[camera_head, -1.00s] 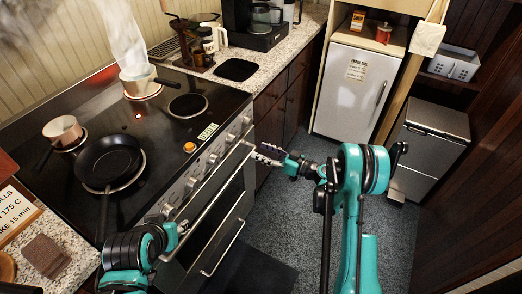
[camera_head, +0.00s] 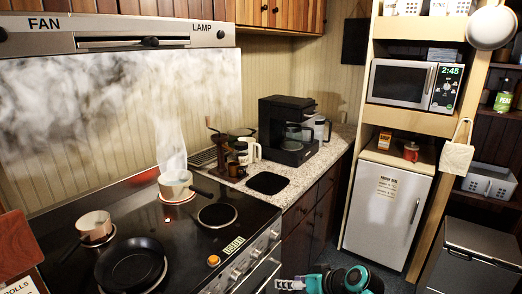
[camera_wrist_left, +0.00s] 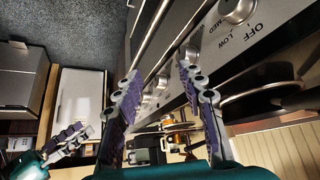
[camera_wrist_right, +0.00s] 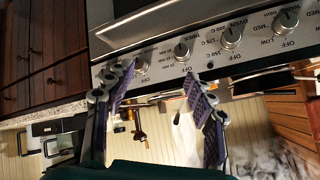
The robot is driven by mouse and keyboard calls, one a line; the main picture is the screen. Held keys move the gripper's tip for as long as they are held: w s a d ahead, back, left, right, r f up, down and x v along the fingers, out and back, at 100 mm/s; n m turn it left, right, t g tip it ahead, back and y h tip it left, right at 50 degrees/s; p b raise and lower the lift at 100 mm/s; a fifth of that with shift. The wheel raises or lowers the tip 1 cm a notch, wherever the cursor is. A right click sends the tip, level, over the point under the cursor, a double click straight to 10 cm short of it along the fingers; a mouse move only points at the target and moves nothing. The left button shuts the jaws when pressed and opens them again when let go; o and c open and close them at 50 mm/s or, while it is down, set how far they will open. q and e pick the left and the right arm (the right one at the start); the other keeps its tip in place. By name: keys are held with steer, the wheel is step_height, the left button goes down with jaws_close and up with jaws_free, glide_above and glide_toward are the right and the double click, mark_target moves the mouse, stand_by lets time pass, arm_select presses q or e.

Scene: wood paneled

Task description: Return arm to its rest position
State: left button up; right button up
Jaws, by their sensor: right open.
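My right gripper (camera_head: 290,284) shows at the bottom edge of the head view, in front of the stove's right end, with part of my teal arm beside it. In the right wrist view its two purple-padded fingers (camera_wrist_right: 157,90) are apart with nothing between them, facing the stove's knob panel. My left gripper is outside the head view. In the left wrist view its fingers (camera_wrist_left: 163,90) are apart and empty, close to the oven front and knobs. My right gripper also shows at the left of that view (camera_wrist_left: 65,140).
The black stove (camera_head: 190,248) carries a steaming pot (camera_head: 175,187), a copper pot (camera_head: 95,226) and a black pan (camera_head: 131,265). A coffee maker (camera_head: 286,130) stands on the counter. A white fridge (camera_head: 385,208) and a microwave (camera_head: 400,82) are at right. Grey floor lies before the fridge.

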steer(key=s+d+m+h, duration=0.1)
steer(key=s+d+h, duration=0.2)
steer(key=s, duration=0.7)
steer(key=s+d+m+h, duration=0.2)
steer(key=s+d+h, duration=0.2)
steer(key=s, duration=0.6)
steer(key=shift+d+m, duration=0.3)
steer(key=shift+d, duration=0.7)
